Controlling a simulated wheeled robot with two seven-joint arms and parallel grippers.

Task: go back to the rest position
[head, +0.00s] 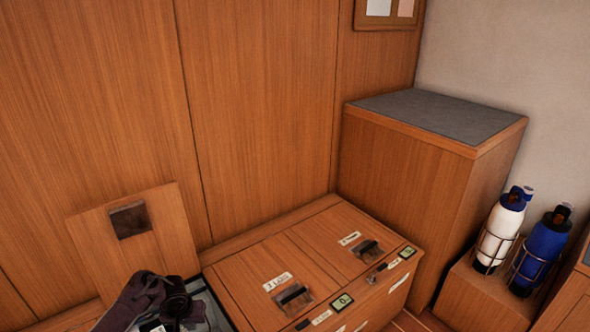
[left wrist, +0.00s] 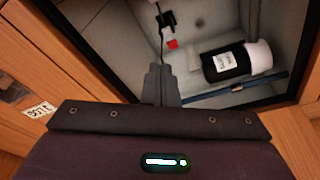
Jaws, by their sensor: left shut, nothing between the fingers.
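My left gripper (head: 172,303) shows dark at the bottom left of the head view, over the open compartment of a wooden locker bench. In the left wrist view its grey fingers (left wrist: 160,85) are together with nothing between them, above the open compartment (left wrist: 100,30). Its fingertips are small and hard to make out in the head view. My right gripper is in neither view.
A raised wooden lid (head: 155,245) stands behind my left gripper. Shut lids with dark handles (head: 293,295) lie to its right. The compartment holds a black bottle with a white cap (left wrist: 258,55) and a small red item (left wrist: 172,44). Two bottles (head: 500,230) stand far right.

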